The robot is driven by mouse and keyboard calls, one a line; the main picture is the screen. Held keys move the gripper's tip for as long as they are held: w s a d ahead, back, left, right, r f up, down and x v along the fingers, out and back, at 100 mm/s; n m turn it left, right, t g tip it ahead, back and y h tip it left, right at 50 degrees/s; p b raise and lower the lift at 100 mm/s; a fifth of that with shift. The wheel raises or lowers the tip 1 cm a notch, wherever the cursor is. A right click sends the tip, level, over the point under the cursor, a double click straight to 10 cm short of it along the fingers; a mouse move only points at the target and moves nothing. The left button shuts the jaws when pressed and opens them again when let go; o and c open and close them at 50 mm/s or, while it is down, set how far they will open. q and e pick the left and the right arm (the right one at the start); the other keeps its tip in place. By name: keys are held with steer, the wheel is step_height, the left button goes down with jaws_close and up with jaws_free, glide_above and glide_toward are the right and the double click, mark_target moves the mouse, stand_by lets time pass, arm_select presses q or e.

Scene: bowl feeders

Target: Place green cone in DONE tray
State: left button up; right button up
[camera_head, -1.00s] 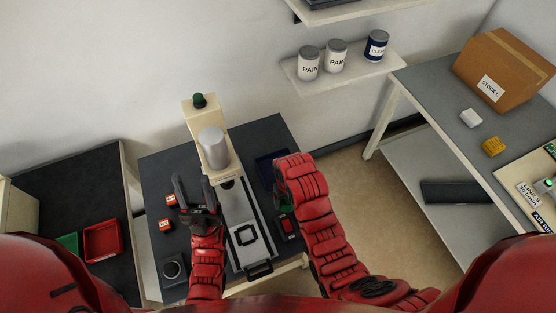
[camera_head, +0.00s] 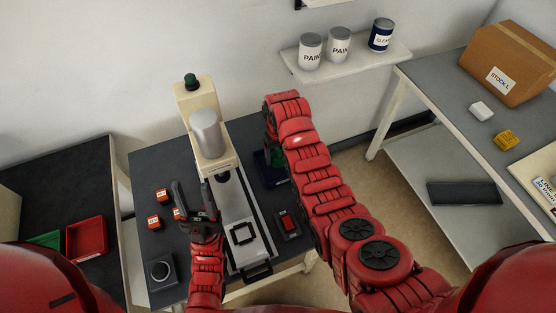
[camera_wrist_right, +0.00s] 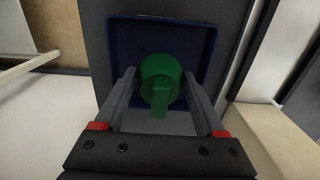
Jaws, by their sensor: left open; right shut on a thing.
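The green cone (camera_wrist_right: 160,80) is between the two fingers of my right gripper (camera_wrist_right: 159,76), which is shut on it. A bit of the cone's green also shows in the head view (camera_head: 279,157), mostly hidden by my right arm. A dark blue tray (camera_wrist_right: 207,45) lies under the cone in the wrist view; its floor is partly hidden, and I see no label on it. In the head view the tray (camera_head: 263,180) is right of the press machine. I cannot tell whether the cone touches the tray floor. My left gripper (camera_head: 193,190) is open and empty, left of the machine.
The cream machine (camera_head: 213,152) stands mid-table with a plate before it. A red-button box (camera_head: 288,224) sits in front of the tray. Orange blocks (camera_head: 154,222) lie left. A red bin (camera_head: 87,238) is on the left table. A grey side table (camera_head: 450,95) stands right.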

mark_target(278, 161)
steer(key=shift+w, duration=0.3)
steer(key=shift+f+p, duration=0.7)
steer(key=shift+f, duration=1.1)
steer(key=shift+f, duration=0.2)
steer(key=o, duration=1.3)
